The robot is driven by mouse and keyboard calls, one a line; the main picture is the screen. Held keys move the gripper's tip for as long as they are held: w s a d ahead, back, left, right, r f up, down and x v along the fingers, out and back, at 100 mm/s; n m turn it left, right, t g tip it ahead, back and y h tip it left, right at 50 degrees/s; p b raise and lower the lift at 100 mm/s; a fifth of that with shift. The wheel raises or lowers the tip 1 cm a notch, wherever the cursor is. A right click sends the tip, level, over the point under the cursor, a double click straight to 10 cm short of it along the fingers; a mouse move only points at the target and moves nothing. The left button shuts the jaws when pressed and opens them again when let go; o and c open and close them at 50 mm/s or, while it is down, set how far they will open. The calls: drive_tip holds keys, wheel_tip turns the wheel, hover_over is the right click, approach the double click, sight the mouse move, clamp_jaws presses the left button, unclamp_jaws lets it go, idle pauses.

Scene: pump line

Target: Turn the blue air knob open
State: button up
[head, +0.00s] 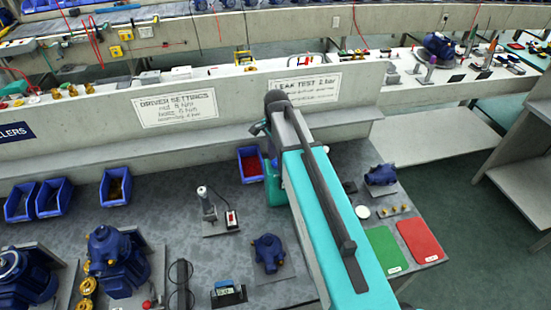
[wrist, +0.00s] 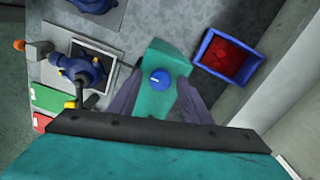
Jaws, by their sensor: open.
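The blue air knob (wrist: 159,78) is round with a light mark on its face. It sits on a teal box (wrist: 163,58) in the wrist view. My gripper (wrist: 160,88) is open, with one dark finger on each side of the knob and box. I cannot tell whether the fingers touch either. The head view does not show my fingers, as my arm covers that area.
A blue bin with red parts (wrist: 228,55) stands right of the teal box in the wrist view. A blue pump (wrist: 85,70) lies on a pad at its left. Green (head: 387,248) and red (head: 420,240) mats lie at the bench's right. A wall (head: 200,115) runs behind.

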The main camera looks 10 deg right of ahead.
drive_tip(key=c, duration=1)
drive_tip(key=shift+a, duration=0.1)
drive_tip(key=shift+c, duration=0.2)
